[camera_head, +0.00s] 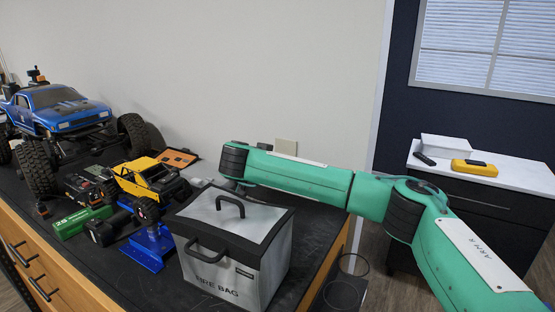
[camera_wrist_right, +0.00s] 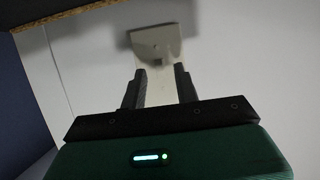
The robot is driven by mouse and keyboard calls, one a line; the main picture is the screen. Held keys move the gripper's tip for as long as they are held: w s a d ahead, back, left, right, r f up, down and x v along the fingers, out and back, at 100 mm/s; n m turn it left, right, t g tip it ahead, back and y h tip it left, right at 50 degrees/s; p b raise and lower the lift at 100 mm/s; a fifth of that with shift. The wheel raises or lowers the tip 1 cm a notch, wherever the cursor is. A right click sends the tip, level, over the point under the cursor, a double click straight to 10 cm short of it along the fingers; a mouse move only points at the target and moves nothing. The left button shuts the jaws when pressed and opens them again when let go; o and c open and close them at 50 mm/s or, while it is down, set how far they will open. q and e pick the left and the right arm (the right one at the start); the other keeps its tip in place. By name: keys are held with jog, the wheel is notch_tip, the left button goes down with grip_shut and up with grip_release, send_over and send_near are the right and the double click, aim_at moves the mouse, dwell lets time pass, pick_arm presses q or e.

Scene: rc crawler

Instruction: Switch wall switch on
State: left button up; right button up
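The wall switch is a cream plate (camera_head: 285,146) on the wall, just above my right arm in the head view. In the right wrist view the plate (camera_wrist_right: 155,40) is beyond the fingertips, with a small protruding part near its lower middle. My right gripper (camera_wrist_right: 160,72) is open, its two dark fingers apart and pointing towards the plate. A pale surface shows between the fingers. I see no contact with the switch. In the head view my right arm hides most of the gripper. My left gripper is not in view.
A fire bag box (camera_head: 235,250) stands on the black bench under my right arm. A blue crawler (camera_head: 65,110), a yellow crawler (camera_head: 150,180), a blue stand (camera_head: 150,248) and a green box (camera_head: 82,220) crowd the left. A white-topped cabinet (camera_head: 520,178) stands right.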

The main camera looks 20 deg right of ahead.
jog(key=shift+w+d+f, duration=0.2)
jog(key=shift+w+d, duration=0.1)
jog(key=shift+d, duration=0.1)
jog(key=shift+c, duration=0.2)
grip_shut()
jog(key=shift+r, duration=0.1)
